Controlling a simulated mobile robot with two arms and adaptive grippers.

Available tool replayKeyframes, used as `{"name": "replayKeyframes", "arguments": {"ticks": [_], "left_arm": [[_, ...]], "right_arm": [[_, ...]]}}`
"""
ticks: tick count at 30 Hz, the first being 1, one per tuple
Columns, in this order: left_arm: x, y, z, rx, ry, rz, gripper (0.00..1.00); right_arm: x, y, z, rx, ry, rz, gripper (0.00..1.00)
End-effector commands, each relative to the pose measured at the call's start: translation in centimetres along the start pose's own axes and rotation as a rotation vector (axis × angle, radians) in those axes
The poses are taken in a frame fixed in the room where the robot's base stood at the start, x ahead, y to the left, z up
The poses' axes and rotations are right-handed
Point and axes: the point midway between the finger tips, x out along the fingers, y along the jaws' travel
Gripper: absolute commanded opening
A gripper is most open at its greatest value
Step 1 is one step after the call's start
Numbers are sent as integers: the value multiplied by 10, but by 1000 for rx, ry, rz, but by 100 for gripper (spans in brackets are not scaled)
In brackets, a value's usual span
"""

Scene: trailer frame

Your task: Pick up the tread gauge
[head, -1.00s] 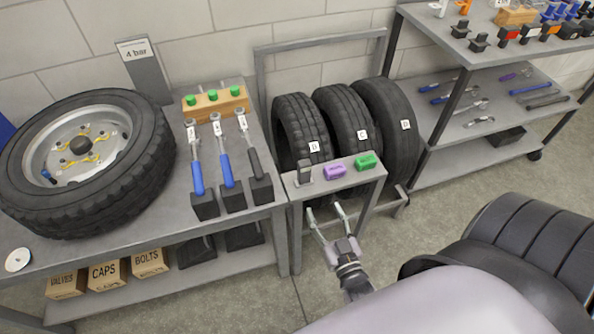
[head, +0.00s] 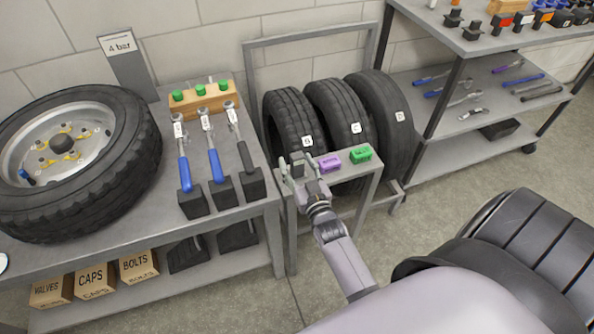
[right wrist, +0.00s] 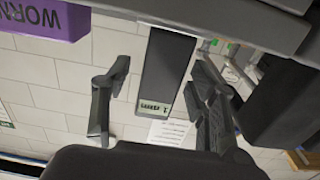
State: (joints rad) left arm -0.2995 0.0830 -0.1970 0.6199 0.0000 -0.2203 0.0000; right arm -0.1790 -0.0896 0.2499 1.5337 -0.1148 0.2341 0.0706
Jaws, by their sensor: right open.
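The tread gauge (head: 298,165) is a small dark upright device with a small display, standing on the left end of the narrow grey shelf in front of the tyres. In the right wrist view, which is upside down, the gauge (right wrist: 165,72) shows between the two fingers, with a gap on each side. My right gripper (head: 298,168) is open, its fingers on either side of the gauge in the head view. The gripper body hides the gauge's lower part there. My left gripper is not in view.
A purple block (head: 330,162), marked WORN in the right wrist view (right wrist: 40,18), and a green block (head: 361,153) sit on the same shelf (head: 345,180), right of the gauge. Tyres (head: 335,115) stand behind. A bench (head: 150,235) with torque wrenches is at left.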

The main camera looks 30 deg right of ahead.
Motion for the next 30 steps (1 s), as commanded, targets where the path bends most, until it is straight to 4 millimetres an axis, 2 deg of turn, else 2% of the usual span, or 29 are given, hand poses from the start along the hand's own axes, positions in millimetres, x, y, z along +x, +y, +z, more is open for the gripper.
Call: {"name": "replayKeyframes", "arguments": {"ticks": [8, 30], "left_arm": [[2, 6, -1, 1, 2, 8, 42], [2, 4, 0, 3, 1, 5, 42]], "right_arm": [[4, 0, 0, 0, -1, 0, 53], [4, 0, 0, 0, -1, 0, 5]]}}
